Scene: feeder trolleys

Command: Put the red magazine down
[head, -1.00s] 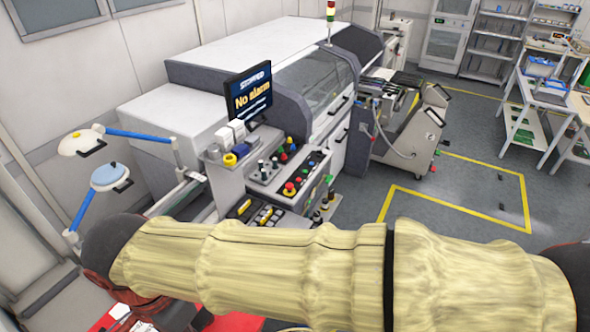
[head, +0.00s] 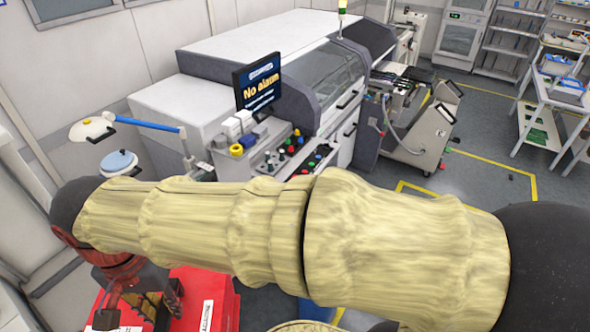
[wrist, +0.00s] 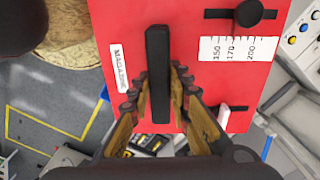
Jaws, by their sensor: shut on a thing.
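The red magazine (wrist: 205,75) fills much of the wrist view, with a white "MAGAZINE" label, a black bar handle (wrist: 158,60), a black knob and a white 150–200 scale. My gripper (wrist: 158,92) is shut on the handle, one finger on each side. In the head view the magazine (head: 222,296) shows at the bottom left, under my arm, and my gripper (head: 140,302) is over it. My arm hides part of it. Its underside is out of sight, so I cannot tell whether it touches anything below.
A white machine (head: 230,65) with a "No alarm" screen (head: 257,83) and a control panel (head: 300,155) stands beyond my arm. A feeder trolley (head: 425,125) is docked at its right. Yellow-marked floor (head: 490,185) at the right is open.

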